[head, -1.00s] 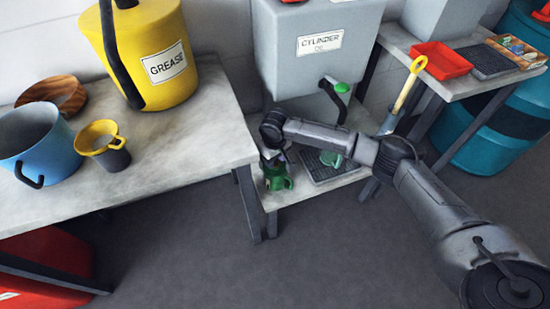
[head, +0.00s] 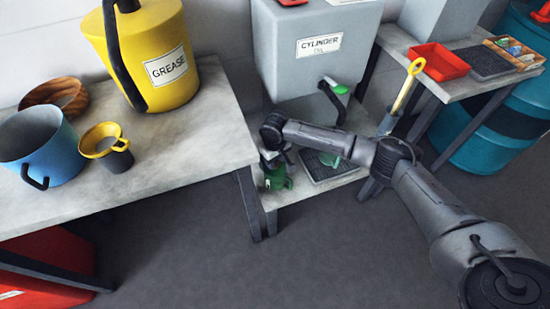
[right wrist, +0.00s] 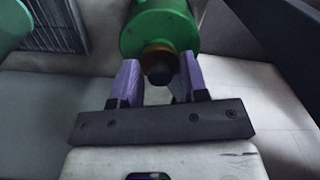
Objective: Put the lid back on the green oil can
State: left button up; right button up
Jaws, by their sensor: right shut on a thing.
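The green oil can (head: 277,180) stands on the low shelf below the grey cylinder oil tank, partly hidden by my right arm. My right gripper (head: 272,152) is above it. In the right wrist view the can's green body (right wrist: 160,25) is just beyond the purple fingers of my right gripper (right wrist: 158,82). These fingers are shut on the lid, a dark knob (right wrist: 160,72) with a brass-coloured part (right wrist: 159,50) behind it. The lid lines up with the can; I cannot tell whether it is seated. My left gripper is out of view.
The grey tank (head: 315,60) with its green-topped tap (head: 340,89) stands close behind. The left bench holds a yellow grease can (head: 150,50), blue pot (head: 38,148) and funnel (head: 102,141).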

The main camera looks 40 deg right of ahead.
jog(key=shift+p, duration=0.35)
dwell(0.6)
jog(key=shift+f+p, duration=0.1)
jog(key=shift+p, duration=0.3)
dwell(0.9)
jog(key=shift+f+p, duration=0.1)
jog(key=shift+p, duration=0.5)
dwell(0.7)
jog(key=shift+f+p, duration=0.25)
jog(key=shift+p, duration=0.3)
